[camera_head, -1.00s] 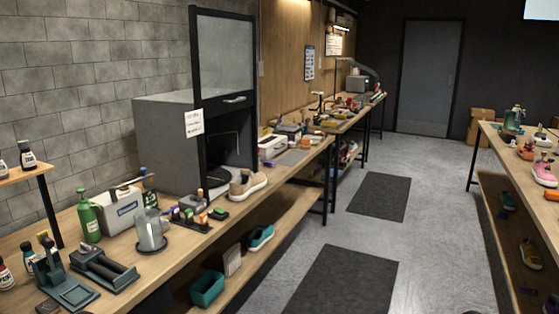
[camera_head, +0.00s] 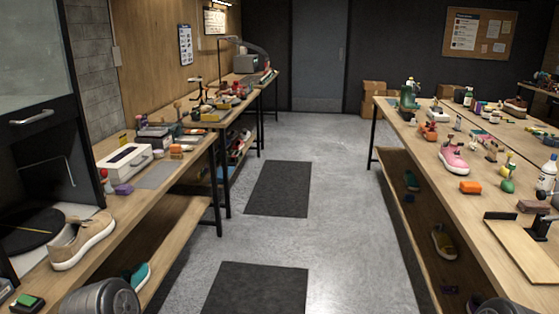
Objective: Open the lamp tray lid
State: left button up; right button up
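I cannot tell for sure which thing is the lamp tray. A white box (camera_head: 124,161) with a dark slot along its top sits on the left bench, its top closed. A grey machine with a lamp-like curved hose (camera_head: 255,50) stands at the far end of the left row, too small to make out any lid. Rounded grey parts of my two arms show at the bottom left and bottom right edges. Neither gripper shows.
A dark cabinet with its glass door (camera_head: 28,55) raised stands at left, a beige sneaker (camera_head: 82,240) at its opening. The right bench (camera_head: 500,235) holds a pink shoe (camera_head: 453,158) and several small items. The floor aisle (camera_head: 330,190) between the benches is clear, with dark mats (camera_head: 277,188).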

aim_at(120, 163)
jog(key=i+l+u, duration=0.1)
jog(key=i+u, duration=0.15)
jog(key=i, duration=0.25)
jog(key=i+l+u, duration=0.2)
jog(key=i, duration=0.3)
jog(key=i+l+u, duration=0.25)
jog(key=i, duration=0.2)
jog(key=i+l+u, duration=0.3)
jog(key=u, duration=0.2)
jog(key=i+l+u, duration=0.65)
jog(key=l+u, duration=0.35)
